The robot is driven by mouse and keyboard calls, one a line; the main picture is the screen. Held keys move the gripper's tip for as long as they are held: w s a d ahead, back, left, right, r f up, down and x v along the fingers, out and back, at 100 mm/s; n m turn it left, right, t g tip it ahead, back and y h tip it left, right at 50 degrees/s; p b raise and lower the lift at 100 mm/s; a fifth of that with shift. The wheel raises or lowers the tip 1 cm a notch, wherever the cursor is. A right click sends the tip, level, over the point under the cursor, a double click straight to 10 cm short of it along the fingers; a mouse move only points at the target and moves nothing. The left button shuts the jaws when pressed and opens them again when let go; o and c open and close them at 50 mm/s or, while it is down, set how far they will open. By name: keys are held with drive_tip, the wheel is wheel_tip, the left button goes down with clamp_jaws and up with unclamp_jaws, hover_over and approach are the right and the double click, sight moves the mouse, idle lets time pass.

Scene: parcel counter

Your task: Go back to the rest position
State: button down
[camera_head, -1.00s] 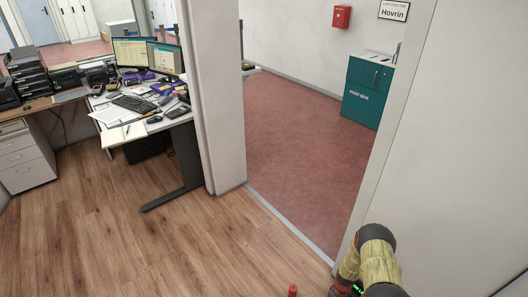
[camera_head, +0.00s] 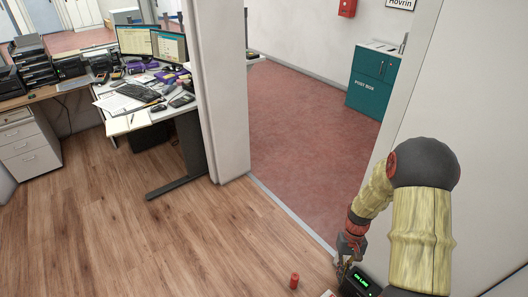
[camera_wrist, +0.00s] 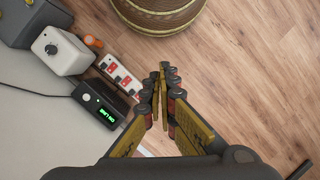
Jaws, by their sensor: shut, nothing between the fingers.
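My gripper (camera_wrist: 161,88) is shut and empty in the wrist view, its fingertips together and pointing down over the wooden floor. In the head view my gripper (camera_head: 341,271) shows small at the lower right, below my bent arm, beside the doorway's right wall. The arm hides part of that wall. No object is in my gripper.
A black box with a green display (camera_head: 360,283) sits close to my gripper; a power strip (camera_wrist: 121,75) and a grey box (camera_wrist: 63,51) lie near it. A round woven basket (camera_wrist: 160,14) stands beyond. A desk (camera_head: 150,118) is left, a teal post box (camera_head: 372,82) beyond the doorway.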

drive_tip(key=s+a+r+t, duration=0.3)
drive_tip(key=s+r, duration=0.2)
drive_tip(key=r, duration=0.8)
drive_tip(key=s+a+r+t, duration=0.3)
drive_tip(key=s+r, duration=0.3)
drive_tip(key=r, duration=0.8)
drive_tip(key=s+a+r+t+h, duration=0.1)
drive_tip(key=s+a+r+t, duration=0.2)
drive_tip(key=r, duration=1.1)
drive_tip(key=s, duration=0.2)
drive_tip(key=shift+s+n+p, duration=0.3)
drive_tip(key=shift+n, duration=0.1)
